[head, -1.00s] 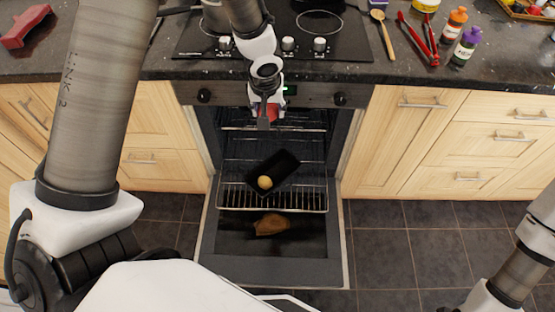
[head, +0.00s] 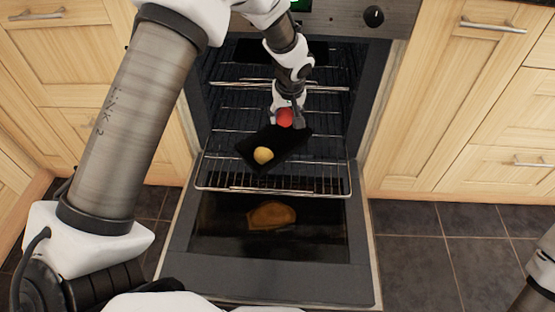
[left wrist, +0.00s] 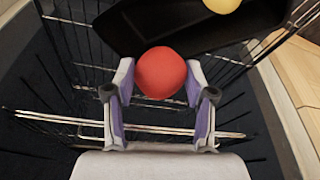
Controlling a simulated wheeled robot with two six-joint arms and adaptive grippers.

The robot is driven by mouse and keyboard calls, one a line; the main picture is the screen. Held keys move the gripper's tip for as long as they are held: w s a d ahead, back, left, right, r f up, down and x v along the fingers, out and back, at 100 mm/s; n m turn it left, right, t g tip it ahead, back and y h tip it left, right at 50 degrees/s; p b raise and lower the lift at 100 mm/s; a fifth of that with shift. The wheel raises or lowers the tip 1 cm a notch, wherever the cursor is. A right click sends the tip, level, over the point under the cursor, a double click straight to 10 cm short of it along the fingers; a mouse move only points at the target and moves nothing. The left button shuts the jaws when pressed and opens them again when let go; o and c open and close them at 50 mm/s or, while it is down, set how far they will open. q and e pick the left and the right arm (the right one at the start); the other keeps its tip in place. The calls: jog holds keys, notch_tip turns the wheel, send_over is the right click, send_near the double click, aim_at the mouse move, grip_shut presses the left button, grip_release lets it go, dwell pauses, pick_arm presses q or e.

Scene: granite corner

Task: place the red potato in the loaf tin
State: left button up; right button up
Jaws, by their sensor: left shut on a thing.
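My left gripper (head: 287,118) reaches into the open oven and is shut on the red potato (head: 285,117). In the left wrist view the red potato (left wrist: 161,73) sits between the purple-padded fingers (left wrist: 160,105). The black loaf tin (head: 284,146) rests on the pulled-out oven rack with a yellow potato (head: 263,155) at its near end. In the head view the red potato is at the far end of the tin, seemingly over it or its rim. In the wrist view the tin (left wrist: 195,35) lies just beyond the potato. My right gripper is out of view.
The oven rack (head: 325,184) sticks out above the lowered oven door (head: 320,265). A brown shape (head: 271,215) shows on the door glass. Oven side walls and a higher rack (head: 240,84) surround my left arm. Wooden drawers (head: 480,100) stand on the right.

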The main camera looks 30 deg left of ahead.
aim_at(284, 144)
pick_arm(q)
notch_tip(284, 144, down, 9)
jog(key=b, duration=0.3)
jog(key=shift+f, duration=0.15)
jog(key=shift+f+b, duration=0.15)
jog(key=shift+b, duration=0.2)
jog(key=o, duration=1.3)
jog(key=shift+r, duration=0.2)
